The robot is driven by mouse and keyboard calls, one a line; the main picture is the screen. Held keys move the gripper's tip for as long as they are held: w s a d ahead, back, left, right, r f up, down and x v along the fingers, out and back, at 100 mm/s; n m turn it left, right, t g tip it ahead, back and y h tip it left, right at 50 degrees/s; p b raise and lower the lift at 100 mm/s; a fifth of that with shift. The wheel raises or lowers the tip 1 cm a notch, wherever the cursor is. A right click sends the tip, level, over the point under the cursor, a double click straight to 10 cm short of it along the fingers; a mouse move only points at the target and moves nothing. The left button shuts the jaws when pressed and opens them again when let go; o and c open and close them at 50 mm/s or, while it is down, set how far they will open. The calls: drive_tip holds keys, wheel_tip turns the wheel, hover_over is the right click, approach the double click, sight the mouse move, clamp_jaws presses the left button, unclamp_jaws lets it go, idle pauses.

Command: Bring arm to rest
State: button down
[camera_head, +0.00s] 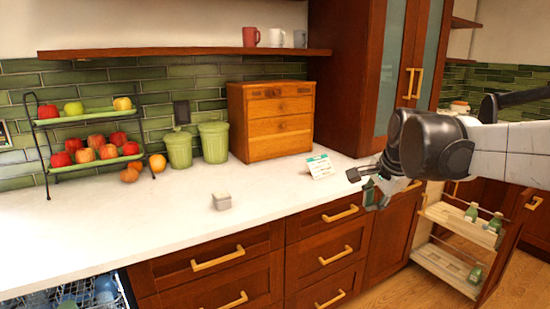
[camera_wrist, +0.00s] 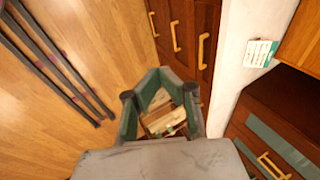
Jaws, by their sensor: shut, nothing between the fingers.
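My gripper (camera_head: 370,192) hangs at the end of my arm, in front of the right end of the counter in the head view. It points down, beside the wooden drawer fronts. In the wrist view my gripper (camera_wrist: 160,74) shows its fingers brought together at the tips, with nothing held. The wooden floor (camera_wrist: 90,60) and an open pull-out rack show beyond and between the fingers. My arm reaches in from the right edge of the head view.
An open pull-out rack (camera_head: 455,222) juts out below my arm. A tall cabinet (camera_head: 345,75) stands behind.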

drive_tip(key=s+a+f+n, duration=0.1)
drive_tip(key=s+f+n, duration=0.2)
drive_tip(key=s, duration=0.5)
drive_tip(key=s+a+f+n+t, duration=0.1)
drive_tip(key=s+f+n, duration=0.2)
drive_tip(key=s+n, duration=0.2)
drive_tip(key=s+a+f+n, duration=0.1)
drive_tip(key=s+f+n, duration=0.2)
drive_tip(key=s, duration=0.8)
drive_tip(key=shift+s+a+n+t+h, duration=0.2)
drive_tip(key=shift+s+n+t+h, duration=0.15)
drive_tip(key=shift+n, duration=0.55)
